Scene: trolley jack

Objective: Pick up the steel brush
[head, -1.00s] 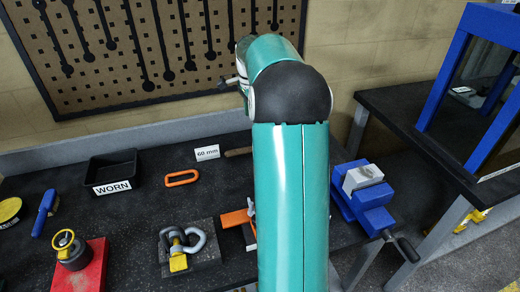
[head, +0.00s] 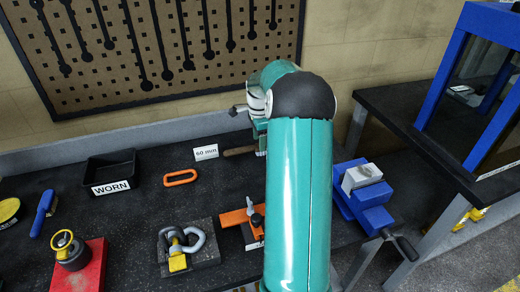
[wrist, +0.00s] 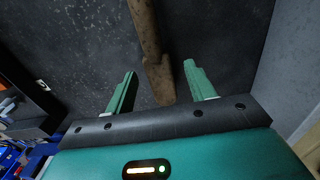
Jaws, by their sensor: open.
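A long brown wooden handle, which looks like the steel brush's (wrist: 148,40), lies on the dark bench top in the wrist view. It runs from the top edge down between the fingers of my gripper (wrist: 160,68). The gripper is open, with one green finger on each side of the handle and a gap on both sides. Bristles cannot be made out.
The 60 mm sign (head: 206,152) and an orange ring (head: 180,177) are left of the brush. A black WORN tray (head: 92,177), a blue-handled tool (head: 43,214), a shackle block (head: 205,258) and an orange clamp (head: 236,218) share the bench. A blue vise (head: 364,204) is at right.

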